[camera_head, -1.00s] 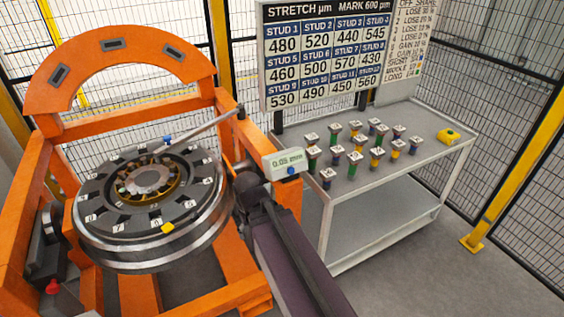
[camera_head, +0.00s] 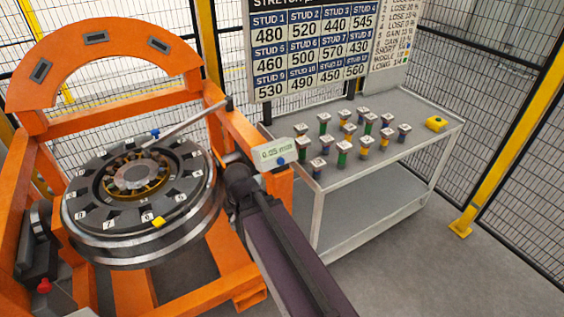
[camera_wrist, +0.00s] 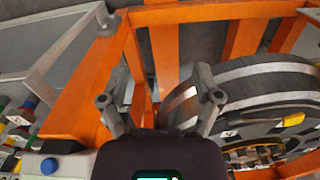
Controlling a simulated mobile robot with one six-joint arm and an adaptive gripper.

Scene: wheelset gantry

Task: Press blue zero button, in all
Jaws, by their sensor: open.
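The blue button (camera_head: 281,161) sits at the lower edge of a small pale readout box (camera_head: 265,154) beside the orange frame. The box shows a value in mm, too small to read surely. My gripper (camera_wrist: 160,99) is open and empty, its two fingers spread apart. In the head view its dark wrist is just left of and below the box, and the fingers are largely hidden. In the wrist view the blue button (camera_wrist: 49,166) is at the lower left, beside the gripper body and apart from the fingers.
The orange gantry (camera_head: 225,257) holds a round wheelset (camera_head: 107,229) with numbered tags, left of my arm. A grey cart (camera_head: 412,167) at right carries several coloured studs and a yellow object (camera_head: 436,124). A stretch chart (camera_head: 313,50) stands behind. Open floor lies at the right.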

